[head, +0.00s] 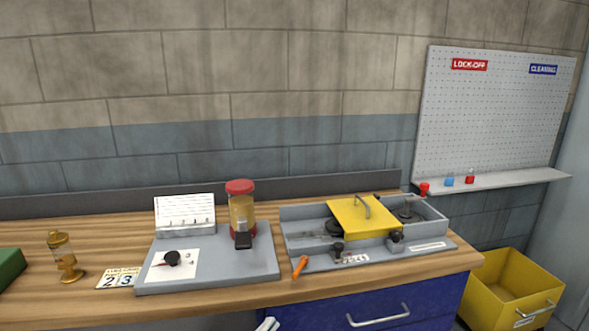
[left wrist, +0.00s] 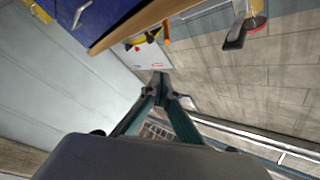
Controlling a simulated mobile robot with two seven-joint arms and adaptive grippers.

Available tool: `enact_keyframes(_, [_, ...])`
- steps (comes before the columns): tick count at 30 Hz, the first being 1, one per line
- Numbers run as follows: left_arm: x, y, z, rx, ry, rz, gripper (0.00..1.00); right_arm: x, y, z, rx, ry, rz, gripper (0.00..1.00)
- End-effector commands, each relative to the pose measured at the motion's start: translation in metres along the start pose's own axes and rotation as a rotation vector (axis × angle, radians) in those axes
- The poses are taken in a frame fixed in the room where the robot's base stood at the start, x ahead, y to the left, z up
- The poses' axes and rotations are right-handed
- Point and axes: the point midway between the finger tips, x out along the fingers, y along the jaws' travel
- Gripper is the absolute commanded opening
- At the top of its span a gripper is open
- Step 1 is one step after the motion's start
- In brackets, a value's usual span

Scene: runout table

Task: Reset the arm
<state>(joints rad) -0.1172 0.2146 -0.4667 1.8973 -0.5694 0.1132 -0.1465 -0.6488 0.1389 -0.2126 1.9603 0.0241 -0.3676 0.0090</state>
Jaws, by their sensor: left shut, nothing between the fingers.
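My left gripper (left wrist: 160,85) is shut and empty in the left wrist view, its two dark fingers meeting at the tips. In the head view only a small pale tip of the left gripper (head: 267,324) shows at the bottom edge, in front of the table and below the grey panel. It touches nothing that I can see. My right gripper is in neither view.
The wooden table (head: 110,238) carries a grey panel (head: 205,285) with a red-capped cylinder (head: 241,215), and a grey fixture (head: 290,215) with a yellow cover (head: 362,216). An orange-handled tool (head: 300,266) lies between them. A yellow bin (head: 488,290) stands right of the blue drawers (head: 335,309).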

Motion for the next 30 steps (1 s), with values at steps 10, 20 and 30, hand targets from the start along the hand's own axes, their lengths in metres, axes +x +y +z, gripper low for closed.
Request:
enact_keyframes(10, [-0.172,0.090,0.139,-0.489,-0.601,0.036,0.00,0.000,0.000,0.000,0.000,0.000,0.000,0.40])
enact_keyframes(20, [-0.271,0.137,0.168,-0.688,-0.858,0.056,0.00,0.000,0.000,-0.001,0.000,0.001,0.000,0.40])
enact_keyframes(30, [-0.273,0.138,0.168,-0.693,-0.864,0.057,0.00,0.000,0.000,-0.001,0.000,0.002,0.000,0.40])
